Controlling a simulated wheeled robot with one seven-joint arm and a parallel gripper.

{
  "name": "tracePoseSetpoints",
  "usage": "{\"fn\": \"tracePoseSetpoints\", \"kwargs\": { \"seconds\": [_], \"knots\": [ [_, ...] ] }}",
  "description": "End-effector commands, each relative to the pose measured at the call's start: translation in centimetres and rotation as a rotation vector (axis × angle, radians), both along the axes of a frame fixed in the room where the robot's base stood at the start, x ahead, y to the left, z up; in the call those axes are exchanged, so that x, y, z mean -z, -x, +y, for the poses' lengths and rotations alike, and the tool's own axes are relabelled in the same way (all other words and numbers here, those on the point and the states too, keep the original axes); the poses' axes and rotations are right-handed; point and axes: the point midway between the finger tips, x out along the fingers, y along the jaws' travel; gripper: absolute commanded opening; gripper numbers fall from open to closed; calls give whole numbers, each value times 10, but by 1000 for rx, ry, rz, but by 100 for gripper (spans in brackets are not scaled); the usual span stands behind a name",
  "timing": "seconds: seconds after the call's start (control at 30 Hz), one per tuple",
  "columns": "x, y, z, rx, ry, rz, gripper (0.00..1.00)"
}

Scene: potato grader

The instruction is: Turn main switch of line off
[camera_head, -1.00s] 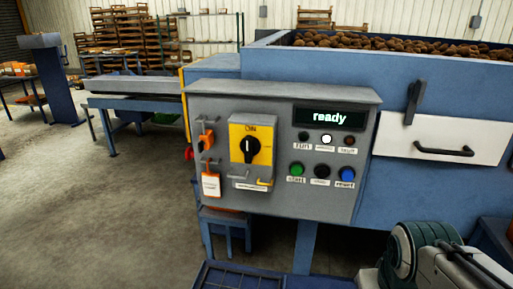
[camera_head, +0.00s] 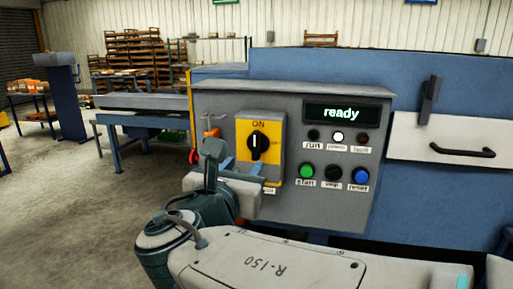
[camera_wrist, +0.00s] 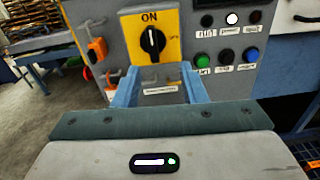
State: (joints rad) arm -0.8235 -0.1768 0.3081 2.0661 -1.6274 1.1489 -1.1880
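The main switch is a black rotary knob (camera_head: 257,146) on a yellow plate (camera_head: 244,128) marked ON at the top. Its white mark stands upright, toward ON. In the wrist view the knob (camera_wrist: 152,41) is just beyond my fingers, also with its mark upright. My gripper (camera_wrist: 160,82) is open, its two blue fingers spread and empty in front of the plate's lower part, below the knob. No contact with the knob shows. In the head view my gripper (camera_head: 242,167) covers the plate's lower left.
The grey panel (camera_head: 290,95) has a display (camera_head: 342,112) reading "ready", a lit white lamp (camera_head: 338,137), and green (camera_head: 307,171), black and blue buttons right of the switch. An orange padlock (camera_wrist: 97,49) hangs on hooks to the left. A drawer handle (camera_head: 462,151) is farther right.

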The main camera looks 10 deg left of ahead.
Motion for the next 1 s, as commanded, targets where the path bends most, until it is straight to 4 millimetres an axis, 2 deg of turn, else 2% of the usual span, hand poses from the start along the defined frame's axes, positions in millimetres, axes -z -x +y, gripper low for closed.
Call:
{"fn": "tracePoseSetpoints", "kwargs": {
  "seconds": [0.1, 0.23, 0.7, 0.83, 1.0],
  "knots": [
    [-6, 4, 12, -32, 40, -33, 38],
    [-7, -8, 13, -31, 44, -35, 38],
    [-7, -102, 12, -30, 43, -33, 38],
    [-7, -120, 12, -30, 40, -33, 38],
    [-6, -131, 12, -31, 41, -33, 38]
  ]
}}
